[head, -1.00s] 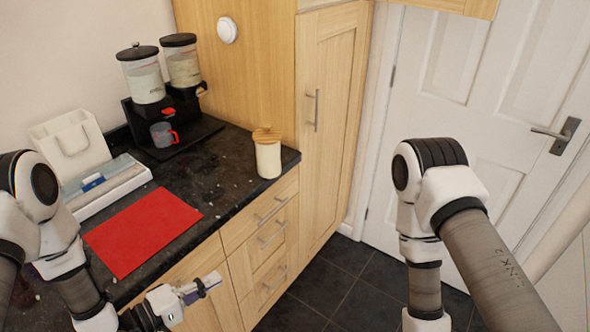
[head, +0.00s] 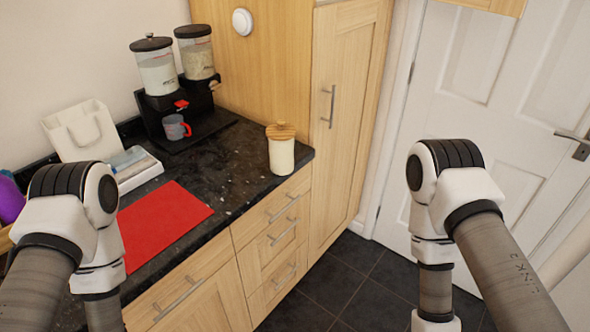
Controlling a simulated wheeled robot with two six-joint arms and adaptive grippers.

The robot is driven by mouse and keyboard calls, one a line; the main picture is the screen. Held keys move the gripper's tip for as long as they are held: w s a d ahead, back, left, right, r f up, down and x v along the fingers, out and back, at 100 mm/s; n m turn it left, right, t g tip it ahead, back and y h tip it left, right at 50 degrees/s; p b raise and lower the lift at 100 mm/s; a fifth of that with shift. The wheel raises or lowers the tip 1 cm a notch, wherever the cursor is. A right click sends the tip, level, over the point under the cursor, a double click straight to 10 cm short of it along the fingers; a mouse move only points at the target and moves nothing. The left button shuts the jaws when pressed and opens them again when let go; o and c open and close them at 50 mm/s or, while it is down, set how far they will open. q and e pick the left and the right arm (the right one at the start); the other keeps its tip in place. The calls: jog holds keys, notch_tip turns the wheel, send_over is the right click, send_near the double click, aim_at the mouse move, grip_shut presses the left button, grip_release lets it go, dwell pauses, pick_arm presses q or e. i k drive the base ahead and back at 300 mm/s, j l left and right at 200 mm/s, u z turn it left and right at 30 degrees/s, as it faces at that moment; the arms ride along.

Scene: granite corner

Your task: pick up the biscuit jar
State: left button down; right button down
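The biscuit jar (head: 281,155) is a cream cylinder with a wooden lid. It stands upright on the dark granite counter (head: 240,166), near the counter's right end. My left arm is at the lower left, over the counter's front, and its gripper is out of view below the picture. My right arm is at the lower right, in front of the white door, and its gripper is also out of view. Neither arm touches the jar.
A black double dispenser (head: 180,90) with a grey mug (head: 176,127) stands behind and left of the jar. A red mat (head: 165,222) lies at the front left. A tall wooden cupboard (head: 340,110) rises right of the jar. The counter around the jar is clear.

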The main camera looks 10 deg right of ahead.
aim_at(281, 154)
jog(key=i+l+u, duration=0.4)
jog(key=l, duration=0.2)
jog(key=i+l+u, duration=0.45)
jog(key=l, duration=0.25)
jog(key=k+j, duration=0.05)
jog(key=k, duration=0.05)
